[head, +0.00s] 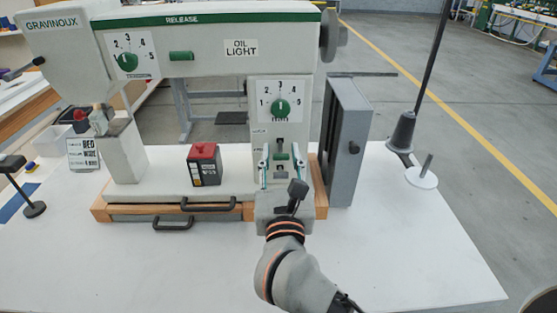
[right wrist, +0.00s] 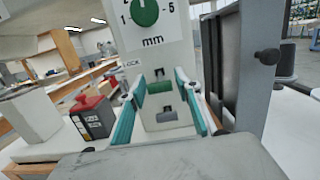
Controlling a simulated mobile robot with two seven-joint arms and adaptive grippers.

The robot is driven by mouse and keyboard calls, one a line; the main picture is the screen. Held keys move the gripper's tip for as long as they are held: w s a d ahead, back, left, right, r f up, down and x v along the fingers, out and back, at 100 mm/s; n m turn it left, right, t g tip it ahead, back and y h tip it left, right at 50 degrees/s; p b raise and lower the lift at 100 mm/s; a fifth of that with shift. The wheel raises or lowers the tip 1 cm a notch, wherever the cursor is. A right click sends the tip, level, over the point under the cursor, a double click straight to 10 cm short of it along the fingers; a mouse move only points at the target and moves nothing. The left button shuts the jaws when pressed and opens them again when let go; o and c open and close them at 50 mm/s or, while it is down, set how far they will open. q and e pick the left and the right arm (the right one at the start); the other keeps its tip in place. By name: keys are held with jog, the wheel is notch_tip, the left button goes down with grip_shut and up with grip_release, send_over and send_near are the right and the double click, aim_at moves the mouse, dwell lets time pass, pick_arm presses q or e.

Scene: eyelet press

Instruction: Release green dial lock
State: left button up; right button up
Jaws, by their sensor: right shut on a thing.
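The press column (head: 276,95) carries a green dial (head: 281,107) on a numbered white plate. It also shows in the right wrist view (right wrist: 146,12), marked mm. Below it, beside a LOCK label (right wrist: 131,65), is a slotted plate with a small green lock slider (right wrist: 160,87) and a grey block (right wrist: 166,116) under it. My right gripper (head: 281,161) reaches up to the column front. Its teal-sided fingers (right wrist: 159,77) stand on either side of the green slider, shut on it. The exact contact at the tips is hard to see. My left gripper is not in view.
A second green dial (head: 126,62) and a green tab (head: 181,56) are on the press arm. A red-topped box (head: 204,165) stands left of the column. A grey cabinet door (head: 346,140) stands close on the right. The white table (head: 420,250) is clear at front right.

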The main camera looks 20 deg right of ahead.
jog(key=shift+w+f+t+b, duration=0.1)
jog(key=shift+f+t+b, duration=0.3)
jog(key=shift+f+b, duration=0.45)
jog(key=shift+r+t+b, duration=0.3)
jog(key=shift+b, duration=0.3)
jog(key=shift+r, duration=0.25)
jog(key=o, duration=1.1)
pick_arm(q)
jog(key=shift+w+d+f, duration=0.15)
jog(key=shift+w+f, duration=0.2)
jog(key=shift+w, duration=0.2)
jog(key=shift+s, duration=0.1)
pick_arm(e)
jog(key=shift+f, duration=0.1)
jog(key=v, duration=1.2)
jog(key=shift+a+f, duration=0.1)
